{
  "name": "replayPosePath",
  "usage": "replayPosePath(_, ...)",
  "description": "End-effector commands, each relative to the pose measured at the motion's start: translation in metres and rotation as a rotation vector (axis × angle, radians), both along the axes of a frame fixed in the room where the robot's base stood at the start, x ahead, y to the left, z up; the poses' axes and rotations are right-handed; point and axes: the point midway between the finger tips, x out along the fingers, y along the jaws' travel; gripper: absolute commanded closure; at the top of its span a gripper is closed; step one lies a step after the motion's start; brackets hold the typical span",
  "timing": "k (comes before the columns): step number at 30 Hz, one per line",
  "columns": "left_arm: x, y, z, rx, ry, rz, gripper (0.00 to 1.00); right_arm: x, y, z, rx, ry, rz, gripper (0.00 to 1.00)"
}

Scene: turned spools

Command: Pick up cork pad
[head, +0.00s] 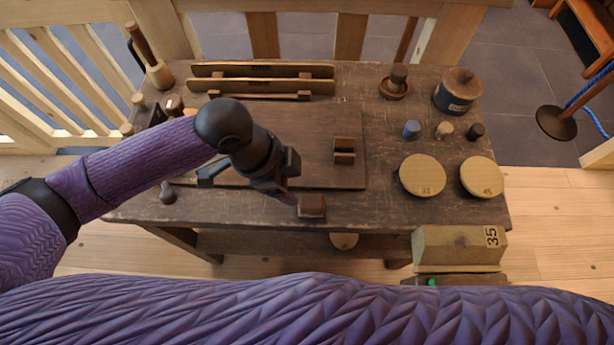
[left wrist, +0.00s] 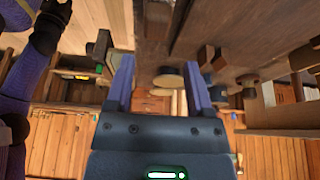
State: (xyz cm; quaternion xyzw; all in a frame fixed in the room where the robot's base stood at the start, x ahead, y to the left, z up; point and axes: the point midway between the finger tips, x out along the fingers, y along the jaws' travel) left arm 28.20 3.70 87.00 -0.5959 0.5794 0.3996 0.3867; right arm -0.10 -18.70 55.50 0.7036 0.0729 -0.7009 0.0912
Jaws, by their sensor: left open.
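Two round tan discs with numbers lie flat on the right part of the dark bench: a left one (head: 422,175) and a right one (head: 482,177). They look like cork, but I cannot tell for certain which thing is the cork pad. My left gripper (head: 248,187) is open and empty above the front left of the bench, well to the left of both discs. My right gripper does not show.
The bench (head: 390,212) carries a slotted wooden block (head: 344,151), a small brown block (head: 311,206), several small pegs and a dark blue round container (head: 458,90). A box marked 35 (head: 459,246) stands at the bench's front right. Wooden rails are behind.

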Motion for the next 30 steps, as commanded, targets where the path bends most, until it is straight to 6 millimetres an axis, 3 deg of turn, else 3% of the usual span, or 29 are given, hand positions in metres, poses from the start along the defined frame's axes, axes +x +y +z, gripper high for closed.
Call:
replayPosePath(3,0.000,-0.009,-0.027,-0.002,0.004,0.000,0.32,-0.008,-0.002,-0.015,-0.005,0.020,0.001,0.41)
replayPosePath(13,0.000,-0.033,-0.083,-0.001,0.004,0.003,0.32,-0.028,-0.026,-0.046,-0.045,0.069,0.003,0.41)
replayPosePath(20,0.000,-0.036,-0.084,-0.001,-0.001,0.004,0.32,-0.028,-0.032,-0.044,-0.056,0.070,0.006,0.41)
replayPosePath(30,0.001,-0.036,-0.084,-0.001,-0.001,0.004,0.99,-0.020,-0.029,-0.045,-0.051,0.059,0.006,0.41)
